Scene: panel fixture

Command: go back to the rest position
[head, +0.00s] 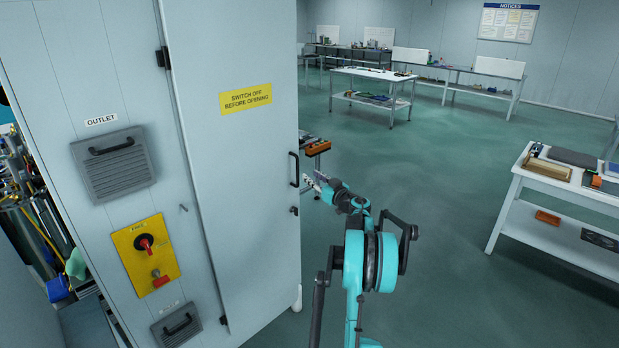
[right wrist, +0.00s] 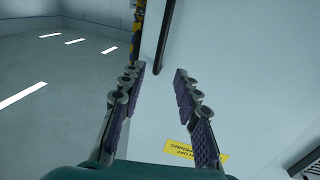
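My right gripper (head: 313,184) is just right of the tall grey cabinet's door (head: 235,180), near its dark upright handle (head: 293,169). In the right wrist view my right gripper (right wrist: 158,80) has its two padded fingers spread, with nothing between them. The pale door surface (right wrist: 215,95) fills the right of that view, with a yellow label (right wrist: 195,151) upside down and a dark bar (right wrist: 165,42) beyond the fingertips. The fingers appear clear of the handle in the head view. My left gripper is not in view.
The cabinet carries a yellow switch plate (head: 146,255) with a red knob and a grey outlet vent (head: 113,164). A white bench (head: 565,190) stands at the right, and a worktable (head: 373,75) at the back. Green floor (head: 455,180) between them is open.

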